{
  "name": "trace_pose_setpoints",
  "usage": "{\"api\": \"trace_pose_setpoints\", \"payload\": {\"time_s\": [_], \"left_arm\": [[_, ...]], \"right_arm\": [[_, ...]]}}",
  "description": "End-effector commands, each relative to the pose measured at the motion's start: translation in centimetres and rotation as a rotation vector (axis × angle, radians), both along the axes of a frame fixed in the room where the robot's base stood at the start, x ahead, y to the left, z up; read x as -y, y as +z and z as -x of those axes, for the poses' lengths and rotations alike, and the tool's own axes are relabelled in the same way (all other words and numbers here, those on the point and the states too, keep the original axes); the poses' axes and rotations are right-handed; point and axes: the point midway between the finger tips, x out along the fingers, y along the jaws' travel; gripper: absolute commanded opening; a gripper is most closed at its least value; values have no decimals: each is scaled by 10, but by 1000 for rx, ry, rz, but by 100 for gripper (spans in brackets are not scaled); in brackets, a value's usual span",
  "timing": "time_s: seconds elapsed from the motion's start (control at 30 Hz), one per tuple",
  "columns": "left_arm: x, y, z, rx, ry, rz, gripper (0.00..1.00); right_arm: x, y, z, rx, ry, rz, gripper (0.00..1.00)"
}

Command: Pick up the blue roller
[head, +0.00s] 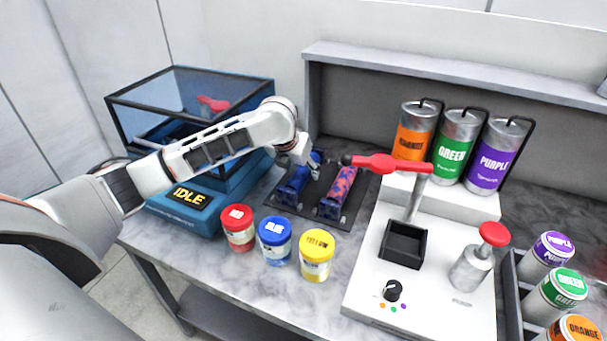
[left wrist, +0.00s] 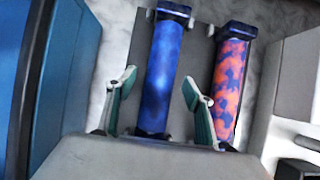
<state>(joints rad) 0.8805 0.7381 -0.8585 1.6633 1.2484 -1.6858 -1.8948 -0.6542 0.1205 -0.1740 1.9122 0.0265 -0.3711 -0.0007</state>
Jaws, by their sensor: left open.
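The blue roller (head: 292,188) lies on a dark tray (head: 329,219) at the back of the table, beside a pink-and-blue patterned roller (head: 338,190). In the left wrist view the blue roller (left wrist: 162,70) runs lengthwise between my two green fingertips, with the patterned roller (left wrist: 228,88) to the right. My left gripper (left wrist: 159,84) is open, one finger on each side of the blue roller. I cannot tell whether the fingers touch it. In the head view the gripper is over the roller's far end and partly hides it.
A blue machine (head: 188,196) with a glass case stands left of the tray. Red (head: 238,228), blue (head: 275,241) and yellow (head: 316,256) jars stand in front. A white dispenser (head: 372,286) with a red-handled lever (head: 390,164) stands close on the right.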

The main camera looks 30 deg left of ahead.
Motion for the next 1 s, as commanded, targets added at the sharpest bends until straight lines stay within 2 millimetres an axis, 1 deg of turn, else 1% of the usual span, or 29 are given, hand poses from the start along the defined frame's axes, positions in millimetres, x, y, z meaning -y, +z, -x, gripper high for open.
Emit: {"api": "trace_pose_setpoints", "payload": {"time_s": [0.1, 0.37, 0.4, 0.47, 0.5, 0.57, 0.6, 0.87, 1.0], "left_arm": [[0, -10, -5, -1, 1, 1, 52], [0, -12, -7, 1, 0, 1, 52], [0, -12, -7, 1, 0, 1, 47], [0, -12, -7, 1, 0, 1, 32], [0, -12, -7, 1, 0, 1, 21], [0, -12, -7, 1, 0, 1, 6], [0, -12, -7, 1, 0, 1, 0], [-1, -9, -8, 6, 1, 2, 0], [-3, -1, -11, 8, 3, 0, 0]], "right_arm": [[1, 0, 0, -2, -1, 1, 40], [1, 0, 0, -1, -1, 2, 40], [1, 0, 0, -1, -1, 2, 40], [1, 0, 0, -1, -1, 2, 40], [1, 0, 0, -1, -1, 2, 40], [1, 0, 0, -1, -1, 2, 40], [1, 0, 0, -1, -1, 2, 40], [2, 0, 0, -1, -1, 2, 40], [2, 0, 0, -1, -1, 2, 40]]}}
